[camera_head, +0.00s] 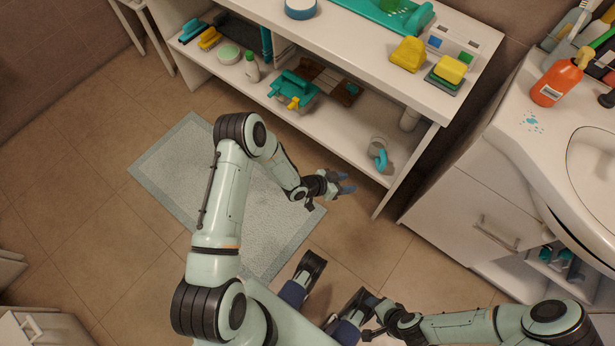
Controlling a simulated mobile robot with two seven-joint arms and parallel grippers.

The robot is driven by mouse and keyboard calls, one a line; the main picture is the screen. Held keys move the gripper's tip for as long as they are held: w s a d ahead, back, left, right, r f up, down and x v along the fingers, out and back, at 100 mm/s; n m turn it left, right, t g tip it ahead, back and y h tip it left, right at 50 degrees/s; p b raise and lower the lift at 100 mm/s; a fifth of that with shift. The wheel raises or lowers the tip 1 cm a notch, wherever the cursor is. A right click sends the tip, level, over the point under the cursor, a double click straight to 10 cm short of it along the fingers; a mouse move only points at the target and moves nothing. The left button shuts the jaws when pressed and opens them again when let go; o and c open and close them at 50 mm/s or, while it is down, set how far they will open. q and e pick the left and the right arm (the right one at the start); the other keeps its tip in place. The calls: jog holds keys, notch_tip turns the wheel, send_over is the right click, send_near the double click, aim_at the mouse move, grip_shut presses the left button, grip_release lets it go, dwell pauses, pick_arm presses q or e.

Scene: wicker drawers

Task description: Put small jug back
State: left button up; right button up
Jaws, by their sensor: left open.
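A small grey jug with a teal handle (378,153) is on the right part of the lower shelf (340,135) of the white shelf unit. My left gripper (347,183) is just in front of the shelf, below and left of the jug in the picture. Its fingers are spread apart with nothing between them, and it appears clear of the jug. My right gripper (371,315) is low in the picture near my own base, and its fingers are too small and overlapped to read.
Teal and yellow toys (292,90) lie on the lower shelf left of the jug. A washbasin cabinet (480,215) with an orange bottle (557,83) is at right. A grey mat (165,165) covers the floor.

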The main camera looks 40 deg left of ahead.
pick_arm(q)
jog(key=s+d+f+n+g+y, duration=0.1)
jog(key=s+n+g, duration=0.3)
jog(key=s, duration=0.9)
jog(key=s+d+f+n+g+y, duration=0.1)
jog(key=s+n+g, duration=0.3)
jog(key=s, duration=1)
jog(key=shift+s+d+f+n+g+y, duration=0.2)
jog(key=shift+d+f+n+g+y, duration=0.15)
jog(key=shift+f+g+y, duration=0.25)
jog(key=shift+r, duration=0.1)
pick_arm(e)
jog(key=shift+r, duration=0.1)
pick_arm(q)
notch_tip(320, 180, up, 15)
jog(key=s+d+g+p, duration=0.1)
jog(key=p, duration=1.4)
jog(key=shift+s+d+g+p, duration=0.15)
jog(key=shift+s+g+p, duration=0.15)
jog(key=shift+s+p, duration=0.1)
pick_arm(e)
notch_tip(320, 180, up, 15)
jog(key=s+a+g, duration=0.1)
jog(key=shift+s+g, duration=0.3)
jog(key=shift+s, duration=0.1)
pick_arm(q)
jog(key=shift+r, duration=0.1)
pick_arm(e)
jog(key=shift+a+r, duration=0.1)
